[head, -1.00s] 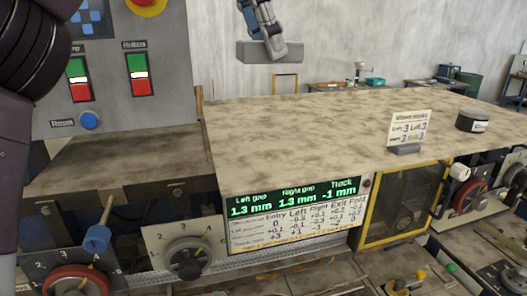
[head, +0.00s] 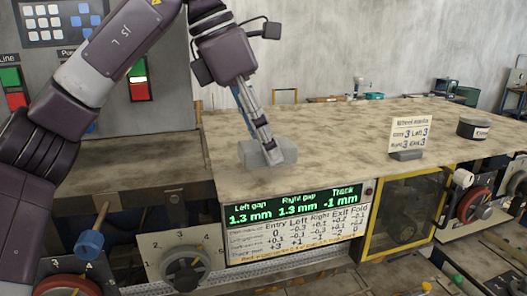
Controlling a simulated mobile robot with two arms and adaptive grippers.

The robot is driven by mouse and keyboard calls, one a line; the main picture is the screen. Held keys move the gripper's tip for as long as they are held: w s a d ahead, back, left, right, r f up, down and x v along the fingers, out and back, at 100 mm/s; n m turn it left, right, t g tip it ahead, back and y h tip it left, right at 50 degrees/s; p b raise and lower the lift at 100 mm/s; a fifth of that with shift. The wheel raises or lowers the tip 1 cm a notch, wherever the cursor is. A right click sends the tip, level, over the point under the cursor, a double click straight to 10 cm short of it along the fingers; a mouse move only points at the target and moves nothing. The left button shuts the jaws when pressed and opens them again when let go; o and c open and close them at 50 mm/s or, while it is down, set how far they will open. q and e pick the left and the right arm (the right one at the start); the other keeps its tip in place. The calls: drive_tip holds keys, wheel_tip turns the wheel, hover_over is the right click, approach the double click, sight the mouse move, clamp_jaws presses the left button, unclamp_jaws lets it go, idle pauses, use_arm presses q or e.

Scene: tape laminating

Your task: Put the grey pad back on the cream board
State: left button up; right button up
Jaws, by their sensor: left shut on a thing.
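The grey pad (head: 288,151) is a small, flat-sided grey block. It is in the fingers of my left gripper (head: 268,150), which points down and is shut on it; the fingertips hide part of its front. The cream board (head: 345,135) is the wide mottled beige top in the middle. The pad is over the left part of this board, at or very close to its surface; I cannot tell whether it touches. My right gripper is not in view.
A small white sign (head: 409,130) on a grey foot and a dark round tin (head: 473,128) stand on the board's right part. A control panel (head: 40,60) rises at the left. The board's middle is clear. A display (head: 295,215) and dials (head: 185,268) are below its front edge.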

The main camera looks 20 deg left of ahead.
use_arm(q)
drive_tip(key=shift+w+a+f, duration=0.1)
drive_tip(key=shift+f, duration=1.1)
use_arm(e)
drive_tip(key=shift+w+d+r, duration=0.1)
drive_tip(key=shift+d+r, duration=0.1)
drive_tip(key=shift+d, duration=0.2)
